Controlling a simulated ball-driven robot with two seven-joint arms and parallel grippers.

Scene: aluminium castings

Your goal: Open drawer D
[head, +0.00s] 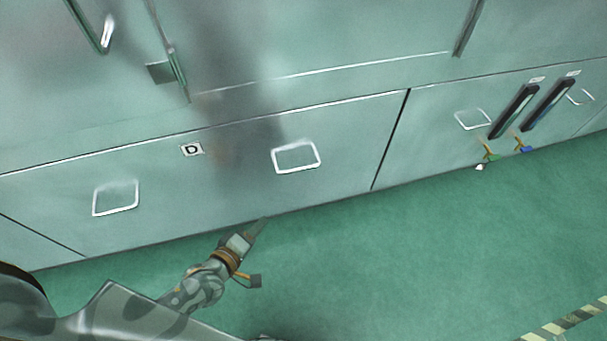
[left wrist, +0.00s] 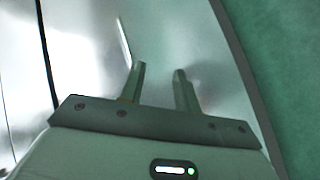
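Drawer D (head: 180,185) is a wide pale green metal front low in the cabinet, flush with its neighbours, so it looks closed. It carries a white label with a black D (head: 192,149). It has two white loop handles, one at left (head: 117,197) and one at right (head: 296,156). My left gripper (head: 260,227) is near the drawer's bottom edge, below and left of the right handle, apart from it. In the left wrist view my left gripper (left wrist: 160,80) has its two fingers apart with nothing between them. A thin white bar (left wrist: 124,42), perhaps a handle, lies ahead of the left finger. My right gripper is not seen.
Another drawer front with a white handle (head: 473,119) is to the right. Two dark bars (head: 514,111) are mounted there, with small green and blue parts below. Upper cabinet doors (head: 320,40) are above. The green floor (head: 400,250) is clear, with a striped strip (head: 570,322) at lower right.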

